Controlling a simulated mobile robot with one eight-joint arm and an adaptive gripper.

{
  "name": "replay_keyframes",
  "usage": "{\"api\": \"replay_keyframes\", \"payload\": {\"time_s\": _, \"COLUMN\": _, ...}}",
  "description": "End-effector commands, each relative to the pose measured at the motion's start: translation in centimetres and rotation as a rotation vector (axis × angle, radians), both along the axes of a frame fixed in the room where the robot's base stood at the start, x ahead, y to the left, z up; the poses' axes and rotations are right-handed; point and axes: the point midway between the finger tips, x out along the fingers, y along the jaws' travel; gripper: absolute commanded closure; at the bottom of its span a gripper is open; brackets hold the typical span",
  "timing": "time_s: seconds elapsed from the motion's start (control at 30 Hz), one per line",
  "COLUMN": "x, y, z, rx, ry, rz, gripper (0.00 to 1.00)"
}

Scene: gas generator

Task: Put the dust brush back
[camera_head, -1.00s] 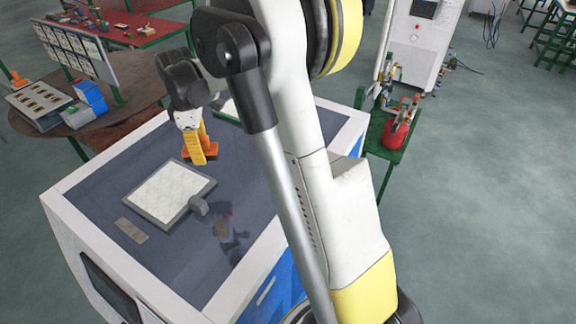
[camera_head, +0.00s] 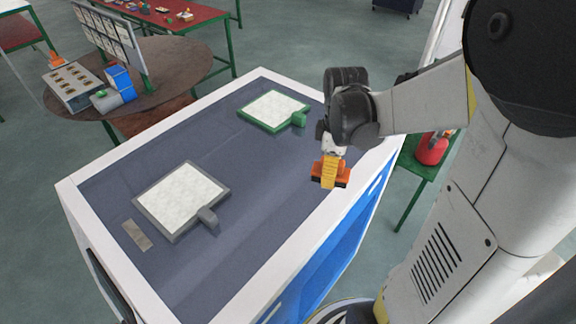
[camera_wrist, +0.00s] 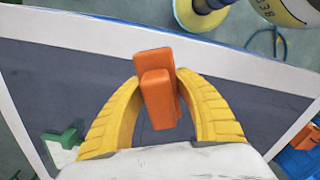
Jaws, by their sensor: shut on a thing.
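My gripper (camera_head: 330,178) has yellow fingers shut on an orange thing, which I take to be the dust brush (camera_head: 343,174). It is near the right edge of the white-rimmed cabinet, and appears to be above its top. In the wrist view the brush (camera_wrist: 158,90) is a plain orange block shape between the two curved yellow fingers of my gripper (camera_wrist: 160,95). Any bristles are hidden or too small to tell.
The cabinet top (camera_head: 225,150) carries a green-framed pad (camera_head: 273,108), a grey-framed pad (camera_head: 180,198) and a small flat plate (camera_head: 137,235). A round brown table (camera_head: 170,62) stands back left with a slotted box (camera_head: 75,85). A red thing (camera_head: 432,148) sits on a green stand at right.

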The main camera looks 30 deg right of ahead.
Motion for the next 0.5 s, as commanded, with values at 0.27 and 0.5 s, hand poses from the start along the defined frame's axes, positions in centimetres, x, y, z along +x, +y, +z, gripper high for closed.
{"api": "replay_keyframes", "payload": {"time_s": 0.27, "x": 5.6, "y": 4.0, "z": -4.1, "rx": 0.0, "ry": 0.0, "rz": 0.005, "gripper": 0.93}}
{"api": "replay_keyframes", "payload": {"time_s": 0.5, "x": 7.4, "y": 5.4, "z": -5.6, "rx": 0.0, "ry": 0.0, "rz": 0.0, "gripper": 0.93}}
